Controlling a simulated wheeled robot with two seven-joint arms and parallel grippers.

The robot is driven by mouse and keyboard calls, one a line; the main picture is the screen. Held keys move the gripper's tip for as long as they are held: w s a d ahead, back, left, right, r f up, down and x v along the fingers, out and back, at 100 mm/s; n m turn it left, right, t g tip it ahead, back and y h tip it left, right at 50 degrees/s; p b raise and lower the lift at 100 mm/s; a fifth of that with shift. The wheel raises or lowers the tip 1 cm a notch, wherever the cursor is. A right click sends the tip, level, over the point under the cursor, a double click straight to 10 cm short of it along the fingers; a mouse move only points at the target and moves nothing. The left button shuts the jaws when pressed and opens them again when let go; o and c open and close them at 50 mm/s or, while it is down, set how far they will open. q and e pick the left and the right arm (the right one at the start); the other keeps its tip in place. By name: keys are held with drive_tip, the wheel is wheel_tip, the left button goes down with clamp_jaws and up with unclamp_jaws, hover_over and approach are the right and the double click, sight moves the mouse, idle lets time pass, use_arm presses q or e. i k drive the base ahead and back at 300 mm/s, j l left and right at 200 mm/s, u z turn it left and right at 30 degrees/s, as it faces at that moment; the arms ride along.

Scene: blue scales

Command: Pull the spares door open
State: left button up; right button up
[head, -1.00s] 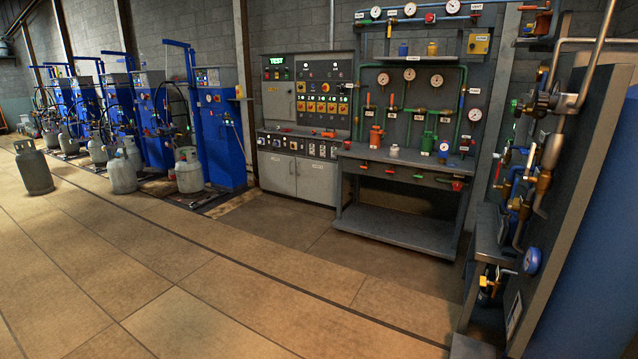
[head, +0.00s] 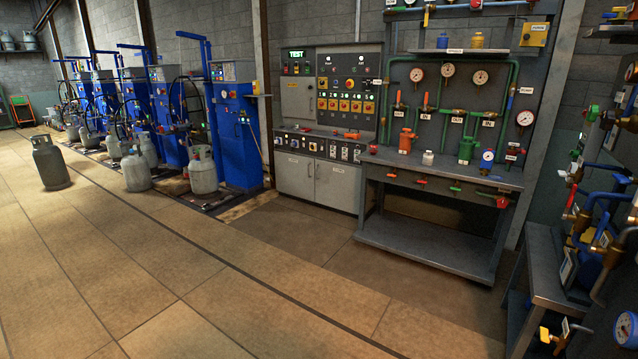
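A grey test cabinet stands against the back wall, right of the middle of the head view. Its lower part has two closed light-grey doors, a left door (head: 294,178) and a right door (head: 337,187). Each has a small label near its top, too small to read surely, so I cannot tell which is the spares door. Neither of my grippers shows in the head view.
Right of the cabinet stands a workbench (head: 440,245) with gauges and valves. A dark bench with piping (head: 545,285) stands at the right edge. Blue filling stations (head: 236,140) and gas cylinders (head: 203,172) line the left. The tiled floor (head: 215,290) in front is clear.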

sight(338, 185)
drive_tip(key=i, duration=4.2)
